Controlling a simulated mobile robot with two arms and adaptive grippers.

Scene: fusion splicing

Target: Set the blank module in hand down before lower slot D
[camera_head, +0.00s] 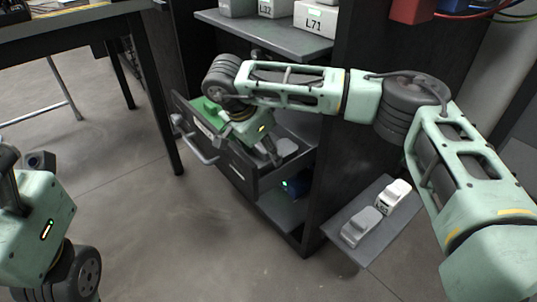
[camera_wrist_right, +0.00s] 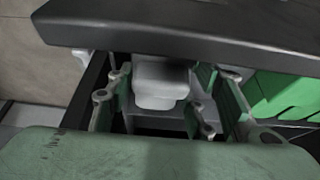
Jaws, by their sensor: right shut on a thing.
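My right gripper (camera_head: 272,155) reaches down into the open dark drawer (camera_head: 238,170). In the right wrist view, the right gripper (camera_wrist_right: 165,105) has its fingers on both sides of a pale grey blank module (camera_wrist_right: 160,82) and is shut on it. A light grey block shows beside the fingertips in the head view; I cannot tell whether it is the held module. No label for lower slot D is readable. My left gripper (camera_head: 22,172) is at the left edge, partly cut off, and its opening is unclear.
A grey module (camera_head: 361,228) and a white module (camera_head: 394,196) rest on a low side shelf (camera_head: 375,247). Boxes, one marked L71 (camera_head: 316,18), stand on the upper shelf (camera_head: 262,36). A green item (camera_head: 207,113) lies in the drawer. A dark panel (camera_wrist_right: 190,25) crosses the wrist view's top.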

